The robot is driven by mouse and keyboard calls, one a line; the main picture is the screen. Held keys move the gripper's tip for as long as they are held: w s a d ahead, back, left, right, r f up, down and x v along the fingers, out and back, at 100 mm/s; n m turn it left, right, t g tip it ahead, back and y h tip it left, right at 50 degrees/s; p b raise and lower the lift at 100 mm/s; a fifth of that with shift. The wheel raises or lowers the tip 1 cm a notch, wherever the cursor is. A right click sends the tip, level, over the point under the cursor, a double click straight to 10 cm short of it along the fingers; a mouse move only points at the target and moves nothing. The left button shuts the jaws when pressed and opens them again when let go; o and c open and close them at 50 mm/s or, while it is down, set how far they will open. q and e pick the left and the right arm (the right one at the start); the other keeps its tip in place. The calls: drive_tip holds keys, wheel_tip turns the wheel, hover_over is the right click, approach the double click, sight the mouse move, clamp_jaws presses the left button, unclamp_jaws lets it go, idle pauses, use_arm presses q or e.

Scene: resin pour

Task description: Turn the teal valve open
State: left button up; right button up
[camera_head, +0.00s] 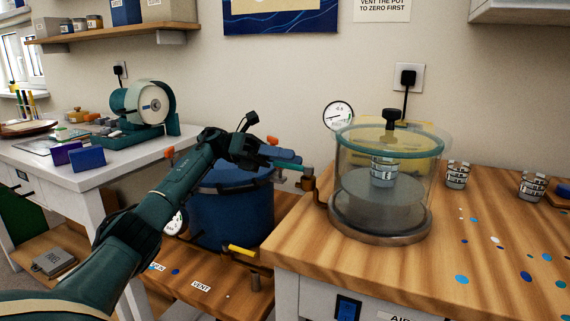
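The teal valve handle (288,166) points left from a brass fitting (307,180) at the left side of the clear vacuum chamber (390,165). My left gripper (264,158) reaches in from the lower left, over the blue pot, with its tip end at the free end of the teal handle. I cannot tell whether its fingers touch or grip the handle; they are dark and overlap it. My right gripper is not in view.
The blue pot (232,215) stands below my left arm, on a lower wooden shelf with a yellow-handled valve (243,250). A cup (382,172) stands inside the chamber. More cups (457,174) stand to its right. A gauge (338,116) rises behind. The bench front (350,265) is clear.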

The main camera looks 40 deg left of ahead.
use_arm(q)
wheel_tip(320, 180, up, 8)
drive_tip(key=shift+p, duration=0.6)
